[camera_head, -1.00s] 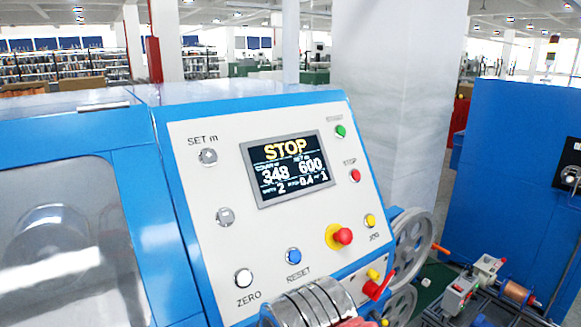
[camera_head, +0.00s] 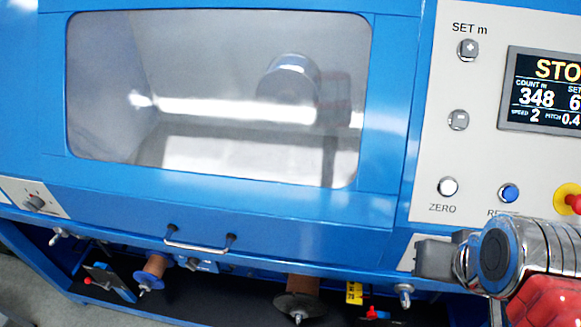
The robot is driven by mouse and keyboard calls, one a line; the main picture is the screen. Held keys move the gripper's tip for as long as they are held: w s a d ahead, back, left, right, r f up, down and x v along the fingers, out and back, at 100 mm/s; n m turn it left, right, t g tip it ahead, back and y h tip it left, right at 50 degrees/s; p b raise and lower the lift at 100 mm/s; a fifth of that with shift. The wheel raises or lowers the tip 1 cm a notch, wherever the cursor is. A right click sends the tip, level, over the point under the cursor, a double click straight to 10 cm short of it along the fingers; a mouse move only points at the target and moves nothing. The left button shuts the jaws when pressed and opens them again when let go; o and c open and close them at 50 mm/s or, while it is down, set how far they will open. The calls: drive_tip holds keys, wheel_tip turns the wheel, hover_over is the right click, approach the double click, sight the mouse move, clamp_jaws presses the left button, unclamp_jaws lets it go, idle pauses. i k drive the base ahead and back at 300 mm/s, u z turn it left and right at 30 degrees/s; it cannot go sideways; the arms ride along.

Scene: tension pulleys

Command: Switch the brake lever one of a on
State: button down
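No part is labelled as a brake lever in the camera_head view, and I cannot tell which one is meant. A small red-tipped part (camera_head: 88,282) sits on a dark and blue bracket at the lower left. Another small red part (camera_head: 374,313) shows at the bottom, below a yellow tag (camera_head: 354,292). My arm, chrome with a red section, covers the lower right. A dark grey block (camera_head: 433,260) sticks out to its left and may be my gripper. No separate fingertips show, so its opening is unclear.
A blue machine with a closed window cover (camera_head: 215,100) and a handle (camera_head: 200,246) fills the view. Copper spools (camera_head: 156,265) sit below it. A control panel (camera_head: 430,180) with a display (camera_head: 545,92) is at the right. Grey floor shows at the lower left.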

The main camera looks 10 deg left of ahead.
sight(108, 284)
drive_tip(key=u, duration=2.9)
drive_tip(key=i, duration=1.15)
drive_tip(key=u, duration=0.65)
drive_tip(key=i, duration=0.7)
drive_tip(key=u, duration=0.1)
